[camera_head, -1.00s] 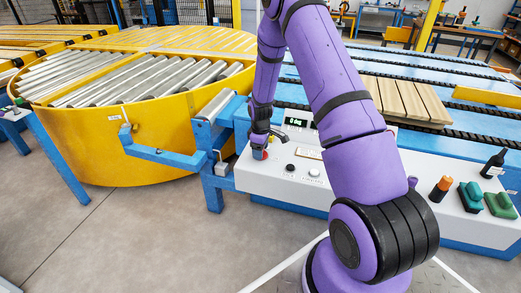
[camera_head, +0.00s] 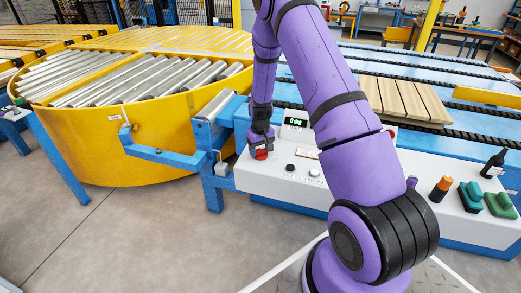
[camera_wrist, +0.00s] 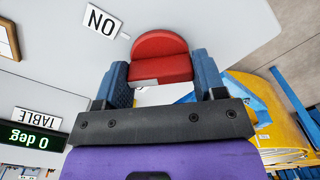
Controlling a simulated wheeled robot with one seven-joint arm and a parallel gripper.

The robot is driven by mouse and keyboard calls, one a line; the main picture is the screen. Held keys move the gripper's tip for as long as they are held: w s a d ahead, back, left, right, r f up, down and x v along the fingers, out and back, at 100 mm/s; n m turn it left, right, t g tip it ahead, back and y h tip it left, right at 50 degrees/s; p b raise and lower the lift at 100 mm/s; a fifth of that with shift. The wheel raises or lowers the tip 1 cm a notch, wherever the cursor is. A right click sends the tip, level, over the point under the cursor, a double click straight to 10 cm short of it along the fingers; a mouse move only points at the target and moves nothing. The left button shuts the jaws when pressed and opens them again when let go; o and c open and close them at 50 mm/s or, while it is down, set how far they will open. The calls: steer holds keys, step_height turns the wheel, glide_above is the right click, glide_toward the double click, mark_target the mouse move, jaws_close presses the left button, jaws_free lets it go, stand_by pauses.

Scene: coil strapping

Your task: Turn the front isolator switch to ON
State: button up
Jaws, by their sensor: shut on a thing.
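The red isolator switch (camera_head: 261,155) sits at the left end of the white control panel (camera_head: 245,182). In the wrist view the red knob (camera_wrist: 160,58) stands between the two blue-padded fingers of my gripper (camera_wrist: 163,75). My gripper also shows in the head view (camera_head: 261,147), down over the switch. It is shut on the knob. An ON label (camera_wrist: 101,20) lies on the panel to the upper left of the knob, with a small tick mark beside it. The fingers and palm hide part of the knob's base.
A display reading 0 deg (camera_head: 295,123) with a TABLE label stands beside the switch. A black knob (camera_head: 290,168) and a white button (camera_head: 314,172) are to its right.

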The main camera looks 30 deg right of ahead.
mark_target(261, 149)
steer(key=m, duration=0.4)
steer(key=shift+m, duration=2.5)
steer(key=o, duration=0.9)
steer(key=shift+r, duration=0.1)
step_height(261, 149, up, 11)
steer(key=shift+f, duration=0.2)
